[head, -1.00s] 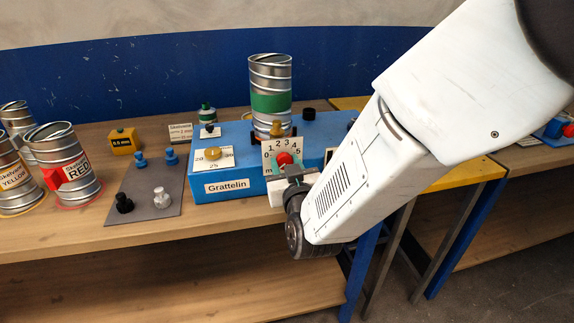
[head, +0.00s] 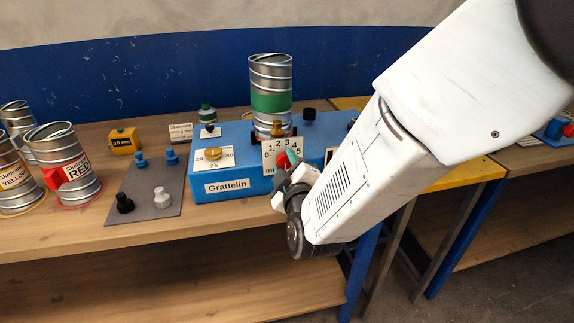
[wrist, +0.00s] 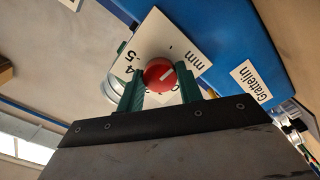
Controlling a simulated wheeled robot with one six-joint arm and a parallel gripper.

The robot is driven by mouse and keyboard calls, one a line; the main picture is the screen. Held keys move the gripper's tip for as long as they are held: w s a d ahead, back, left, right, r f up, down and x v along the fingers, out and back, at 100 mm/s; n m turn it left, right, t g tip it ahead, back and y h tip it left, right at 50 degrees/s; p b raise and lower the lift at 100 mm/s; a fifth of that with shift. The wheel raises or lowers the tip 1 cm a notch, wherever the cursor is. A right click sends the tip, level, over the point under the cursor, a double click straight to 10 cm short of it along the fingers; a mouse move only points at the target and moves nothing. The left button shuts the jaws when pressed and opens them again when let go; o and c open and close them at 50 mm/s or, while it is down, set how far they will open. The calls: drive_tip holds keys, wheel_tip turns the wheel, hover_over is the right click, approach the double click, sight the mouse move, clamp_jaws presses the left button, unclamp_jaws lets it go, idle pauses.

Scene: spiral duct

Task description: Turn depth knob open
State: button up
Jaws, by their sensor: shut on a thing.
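The red depth knob (head: 282,160) sits on a white dial plate (head: 271,165) with numbers and "mm", on the front of the blue Grattelin box (head: 226,188). In the wrist view the red knob (wrist: 159,74) shows a white pointer line and sits between the green fingers. My gripper (head: 292,172) is shut on the knob, tilted in the head view. The wrist view also shows my gripper (wrist: 161,88) at the dial plate (wrist: 172,45). Part of the dial is hidden behind the fingers.
A spiral duct with a green band (head: 270,95) stands on the blue box. A grey plate with several small knobs (head: 148,189) and labelled ducts (head: 72,165) stand left. The bench front edge is clear.

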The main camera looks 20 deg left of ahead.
drive_tip(key=shift+d+f+n, duration=0.1)
drive_tip(key=shift+n, duration=0.5)
drive_tip(key=o, duration=1)
drive_tip(key=shift+d, duration=0.1)
drive_tip(key=v, duration=0.7)
drive_tip(key=shift+s+d, duration=0.15)
drive_tip(key=shift+s, duration=0.1)
